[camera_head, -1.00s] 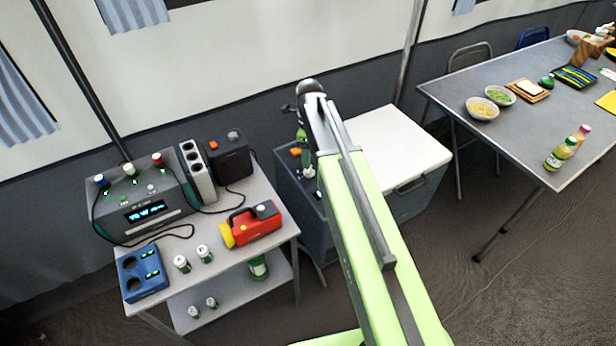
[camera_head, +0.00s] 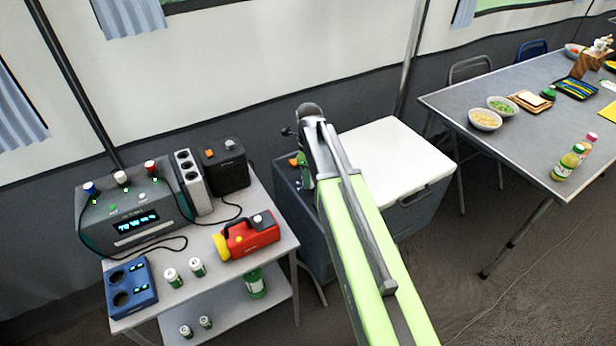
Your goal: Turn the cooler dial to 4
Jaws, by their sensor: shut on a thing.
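The cooler is a dark grey box with a white lid (camera_head: 385,160), standing on the floor between the small bench and the long table. Its control panel is at the left end of the top, where a small orange part (camera_head: 293,161) shows. My green and grey arm reaches over the cooler's front. My gripper (camera_head: 304,180) points down at the panel, largely hidden behind my arm's end link. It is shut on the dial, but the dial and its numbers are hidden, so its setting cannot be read.
The bench (camera_head: 215,275) at left holds a power station (camera_head: 130,215), a black box (camera_head: 225,168), a red lantern (camera_head: 247,236), a blue charger (camera_head: 130,288) and small batteries. A grey table (camera_head: 530,130) with bowls and bottles stands at right. Open floor lies front right.

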